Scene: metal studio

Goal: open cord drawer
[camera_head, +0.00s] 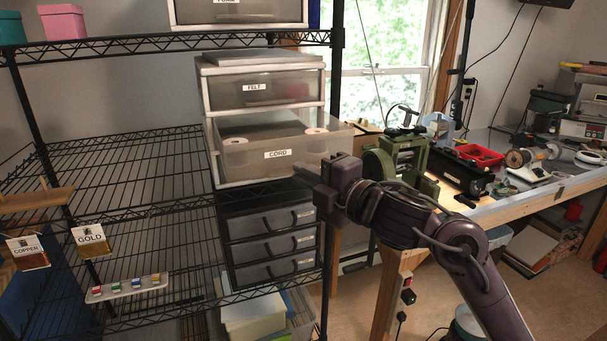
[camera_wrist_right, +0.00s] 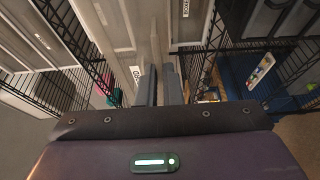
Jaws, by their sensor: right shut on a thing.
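The cord drawer (camera_head: 240,162) is a translucent plastic drawer with a CORD label, in the white drawer unit on the black wire shelf. It is pulled out, and spools (camera_head: 315,131) show inside it. My right gripper (camera_head: 309,184) is at the lower right of the drawer front, shut on it; the exact grip is hard to make out. My left gripper is not in view.
The closed FELT drawer (camera_head: 270,90) is directly above. A dark drawer unit (camera_head: 270,240) stands below. A workbench with a green machine (camera_head: 403,152) is to the right, near my right arm. The wire shelf (camera_head: 120,170) left of the drawers is mostly empty.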

